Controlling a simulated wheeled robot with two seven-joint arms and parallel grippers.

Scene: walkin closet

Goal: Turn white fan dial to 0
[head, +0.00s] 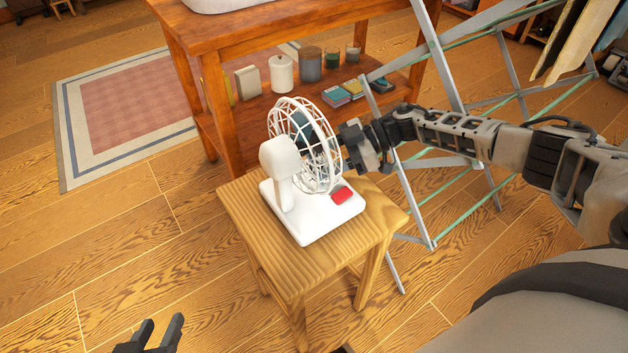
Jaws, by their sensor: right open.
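The white fan (293,175) stands upright on a small wooden stool, with its round wire cage facing right. A red control (343,195) sits on the right part of its white base; I cannot make out any dial markings or a 0. My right gripper (346,155) is at the right side of the cage, above and behind the red control. It is open, with nothing seen between its fingers; whether it touches the cage is unclear. My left gripper (160,326) is at the bottom left, open and empty, well away from the fan.
The stool (245,221) has little bare top around the fan. Behind it is a wooden table (217,92) with jars and books on its lower shelf. A metal drying rack (418,207) stands close on the right. Floor at left is clear up to the rug (125,115).

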